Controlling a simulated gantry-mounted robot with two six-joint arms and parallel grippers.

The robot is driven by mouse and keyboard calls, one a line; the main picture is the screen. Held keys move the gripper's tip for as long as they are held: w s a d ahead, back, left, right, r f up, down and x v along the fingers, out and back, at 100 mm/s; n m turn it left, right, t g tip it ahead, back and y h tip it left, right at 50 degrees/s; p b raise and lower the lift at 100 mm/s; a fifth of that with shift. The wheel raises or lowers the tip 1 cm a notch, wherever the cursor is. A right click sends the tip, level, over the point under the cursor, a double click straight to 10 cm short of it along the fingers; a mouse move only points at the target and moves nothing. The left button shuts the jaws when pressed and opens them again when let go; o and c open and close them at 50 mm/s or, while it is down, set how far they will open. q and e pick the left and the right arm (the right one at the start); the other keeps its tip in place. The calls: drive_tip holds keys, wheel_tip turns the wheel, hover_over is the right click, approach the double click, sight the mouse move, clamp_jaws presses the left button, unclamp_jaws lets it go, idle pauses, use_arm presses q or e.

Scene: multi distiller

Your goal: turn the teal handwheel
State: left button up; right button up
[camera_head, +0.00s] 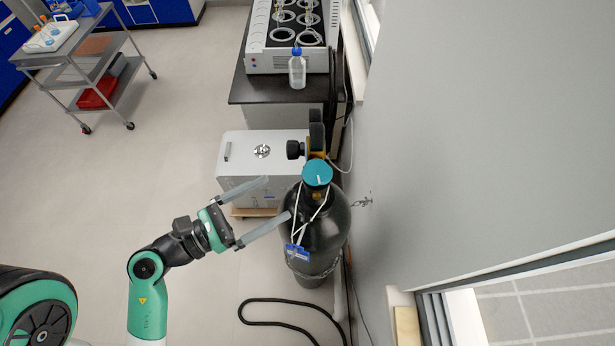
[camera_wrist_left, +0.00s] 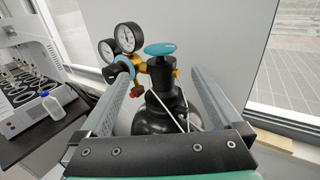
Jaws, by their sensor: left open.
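The teal handwheel (camera_head: 317,173) sits on top of the valve of a dark gas cylinder (camera_head: 322,240) by the wall. My right gripper is not in view.
Pressure gauges (camera_wrist_left: 118,42) and a regulator stand beside the handwheel. A white box (camera_head: 250,155) is behind the cylinder, and a bench (camera_head: 265,90) bears a bottle (camera_head: 297,70). The wall (camera_head: 470,130) is close on the right. A black hose (camera_head: 290,302) lies on the open floor.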

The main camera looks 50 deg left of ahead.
sight(304, 180)
use_arm(q)
drive_tip(key=w, duration=0.4)
drive_tip(key=shift+w+d+r, duration=0.1)
drive_tip(key=shift+d+r, duration=0.05)
drive_tip(key=shift+d, duration=0.2)
drive_tip(key=w+p, duration=0.1)
drive_tip(key=w, duration=0.3)
drive_tip(key=shift+w, duration=0.7)
drive_tip(key=c, duration=1.2)
